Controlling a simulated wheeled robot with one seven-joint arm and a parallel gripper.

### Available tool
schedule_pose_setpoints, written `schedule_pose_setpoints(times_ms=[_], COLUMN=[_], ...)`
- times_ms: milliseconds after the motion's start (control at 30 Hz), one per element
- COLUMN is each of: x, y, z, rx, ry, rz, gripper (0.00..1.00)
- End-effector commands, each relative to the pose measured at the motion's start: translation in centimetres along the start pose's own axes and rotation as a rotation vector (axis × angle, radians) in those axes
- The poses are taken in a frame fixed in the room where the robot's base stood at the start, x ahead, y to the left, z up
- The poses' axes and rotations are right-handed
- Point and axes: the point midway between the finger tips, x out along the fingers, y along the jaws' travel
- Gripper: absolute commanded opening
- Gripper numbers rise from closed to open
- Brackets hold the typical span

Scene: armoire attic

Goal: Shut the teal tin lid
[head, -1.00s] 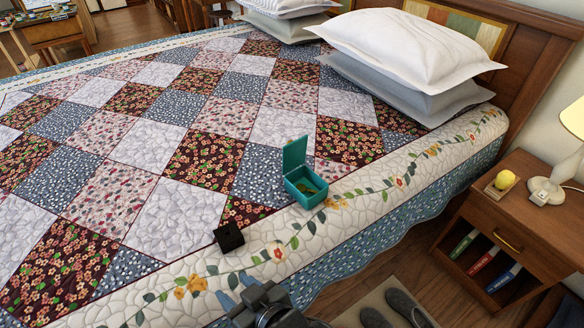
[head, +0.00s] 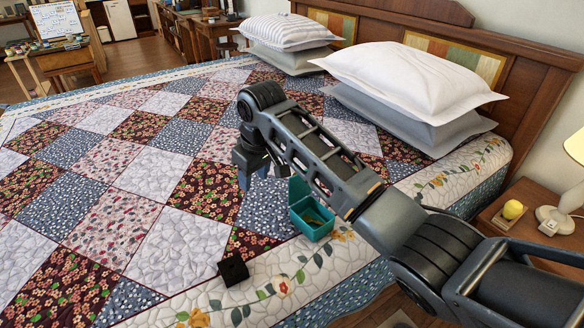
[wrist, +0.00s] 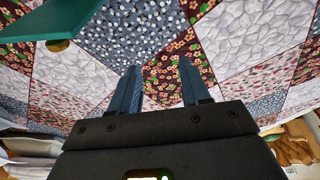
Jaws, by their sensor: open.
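The teal tin (head: 312,224) sits on the bed near its front edge, its inside showing. Its teal lid (head: 296,190) stands raised at the back of the tin, partly hidden by my arm. My gripper (head: 248,178) points down over the quilt, to the left of the raised lid and apart from it. In the wrist view the lid (wrist: 60,18) shows at the upper left with a small brass-coloured knob at its edge. There my gripper (wrist: 158,75) has its two fingers apart with only quilt between them.
A small black block (head: 233,270) lies on the quilt, left of and nearer than the tin. Pillows (head: 405,80) are stacked by the headboard. A nightstand (head: 500,213) with a lamp and a yellow object stands at the right. The left of the bed is clear.

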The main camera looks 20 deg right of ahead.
Motion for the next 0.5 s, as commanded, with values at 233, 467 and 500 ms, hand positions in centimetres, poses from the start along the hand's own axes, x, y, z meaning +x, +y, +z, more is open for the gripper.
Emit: schedule_pose_setpoints(times_ms=[233,467,500], x=[-6.3,-6.9,-6.5], y=[8.9,10.2,10.2], z=[2.8,3.8,3.9], rx=[0.142,0.169,0.168], ry=[-0.225,-0.271,-0.271], rz=[0.0,-0.006,-0.006], gripper=[0.47,0.47,0.47])
